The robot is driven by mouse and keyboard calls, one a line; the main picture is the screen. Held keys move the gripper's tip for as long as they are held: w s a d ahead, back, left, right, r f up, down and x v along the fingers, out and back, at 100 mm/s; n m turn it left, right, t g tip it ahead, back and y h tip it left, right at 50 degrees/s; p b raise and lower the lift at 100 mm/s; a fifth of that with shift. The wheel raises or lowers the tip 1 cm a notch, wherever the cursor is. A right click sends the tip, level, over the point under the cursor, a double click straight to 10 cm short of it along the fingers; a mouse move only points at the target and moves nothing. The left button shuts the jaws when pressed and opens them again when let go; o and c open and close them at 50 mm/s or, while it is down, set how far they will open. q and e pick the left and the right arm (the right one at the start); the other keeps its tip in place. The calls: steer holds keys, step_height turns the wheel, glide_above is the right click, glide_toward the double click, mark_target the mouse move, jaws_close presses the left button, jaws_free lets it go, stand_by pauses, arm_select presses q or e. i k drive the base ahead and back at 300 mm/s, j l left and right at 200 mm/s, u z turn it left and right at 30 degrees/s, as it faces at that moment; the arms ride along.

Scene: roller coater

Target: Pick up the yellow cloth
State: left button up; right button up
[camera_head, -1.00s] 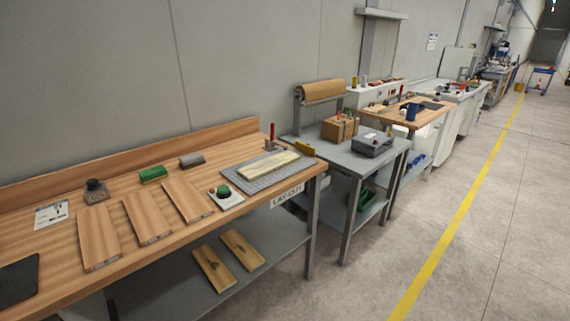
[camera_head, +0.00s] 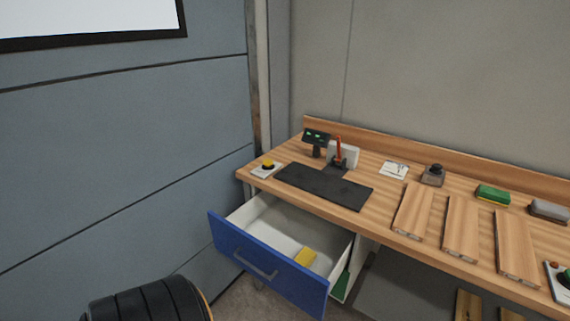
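A small yellow cloth (camera_head: 306,257) lies inside the open drawer under the left end of the wooden workbench. It rests on the white drawer floor, close to the blue front panel. The drawer (camera_head: 262,267) has a blue front with a grey handle and is pulled out. A rounded black part of mine shows at the lower left, but no gripper fingers are visible.
A grey-blue wall stands close at left. Little floor shows.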

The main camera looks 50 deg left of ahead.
mark_target(306, 256)
steer(key=u, duration=1.4)
